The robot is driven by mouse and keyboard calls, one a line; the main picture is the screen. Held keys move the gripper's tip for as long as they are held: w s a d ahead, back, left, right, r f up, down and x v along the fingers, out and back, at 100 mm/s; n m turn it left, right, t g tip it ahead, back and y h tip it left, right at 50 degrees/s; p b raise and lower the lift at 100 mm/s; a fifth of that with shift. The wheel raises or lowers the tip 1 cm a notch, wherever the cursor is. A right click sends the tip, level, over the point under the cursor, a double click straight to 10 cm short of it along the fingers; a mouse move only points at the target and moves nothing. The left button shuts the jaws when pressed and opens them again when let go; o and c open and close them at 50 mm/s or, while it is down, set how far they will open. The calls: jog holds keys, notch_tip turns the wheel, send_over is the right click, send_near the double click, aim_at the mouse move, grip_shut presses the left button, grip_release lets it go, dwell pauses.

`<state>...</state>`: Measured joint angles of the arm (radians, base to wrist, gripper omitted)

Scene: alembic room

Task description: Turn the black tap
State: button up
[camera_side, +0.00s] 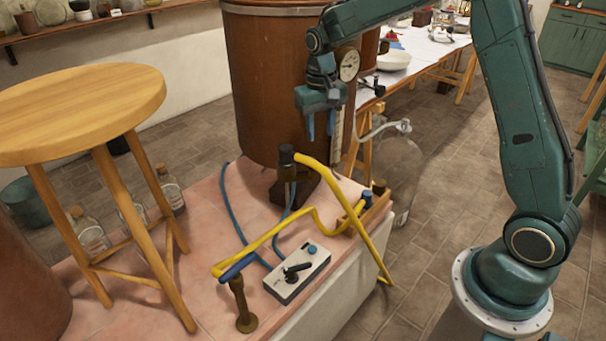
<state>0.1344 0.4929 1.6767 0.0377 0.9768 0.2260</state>
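A black lever handle (298,268) sits on top of a small white box (308,278) on the pink tiled ledge, beside a blue knob (311,248). A second dark tap-like fitting (372,87) shows at the right side of the large brown vessel (270,85). I cannot tell for certain which of the two is the black tap. My gripper (321,132) points down in front of the vessel, well above the white box and left of the dark fitting. Its two fingers are apart with nothing seen between them.
Yellow pipes (262,240) and blue hoses (240,225) run around the white box. A dark upright fitting (287,160) stands below my gripper. A wooden stool (85,100) stands at left. A large glass bottle (395,165) stands right of the ledge (205,265).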

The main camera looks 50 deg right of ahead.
aim_at(320, 166)
notch_tip(320, 166, down, 10)
jog(key=shift+d+f, duration=0.1)
dwell(0.4)
grip_shut()
